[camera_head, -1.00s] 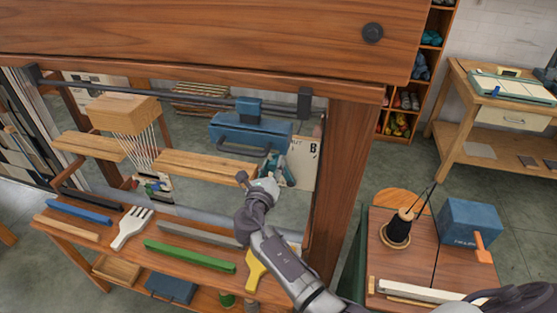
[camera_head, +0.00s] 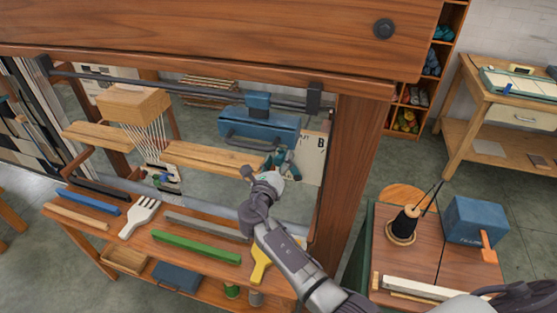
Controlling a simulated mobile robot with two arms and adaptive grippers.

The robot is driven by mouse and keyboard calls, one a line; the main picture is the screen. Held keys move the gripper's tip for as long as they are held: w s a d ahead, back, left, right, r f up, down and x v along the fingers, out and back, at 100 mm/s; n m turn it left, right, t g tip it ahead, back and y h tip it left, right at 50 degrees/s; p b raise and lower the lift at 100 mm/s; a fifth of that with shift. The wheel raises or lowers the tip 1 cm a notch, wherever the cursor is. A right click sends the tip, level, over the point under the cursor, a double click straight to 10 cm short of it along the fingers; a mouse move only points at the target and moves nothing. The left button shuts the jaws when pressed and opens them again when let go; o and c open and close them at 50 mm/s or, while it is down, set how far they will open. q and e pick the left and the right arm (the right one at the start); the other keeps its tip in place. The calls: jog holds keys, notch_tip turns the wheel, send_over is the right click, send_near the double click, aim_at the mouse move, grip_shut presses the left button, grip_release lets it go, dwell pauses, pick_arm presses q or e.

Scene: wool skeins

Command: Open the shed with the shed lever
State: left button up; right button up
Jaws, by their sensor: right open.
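The wooden loom frame (camera_head: 358,180) fills the middle of the view. A blue block with a dark curved handle (camera_head: 258,128) hangs from the dark rail. My right gripper (camera_head: 281,160) is open, just below and right of the blue block, in front of a white card marked B (camera_head: 312,158). I cannot tell whether its fingers touch anything. My left gripper is not in view.
Below lie a white comb (camera_head: 138,217), a green bar (camera_head: 195,247) and a yellow tool (camera_head: 260,264) on the loom's shelf. A side table at right holds a black thread cone (camera_head: 404,225) and a blue box with an orange handle (camera_head: 474,222). Floor shows beyond the post.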

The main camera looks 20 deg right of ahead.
jog(key=shift+s+a, duration=0.1)
jog(key=shift+s, duration=0.1)
jog(key=v, duration=1.1)
jog(key=shift+s+a, duration=0.2)
jog(key=shift+a, duration=0.05)
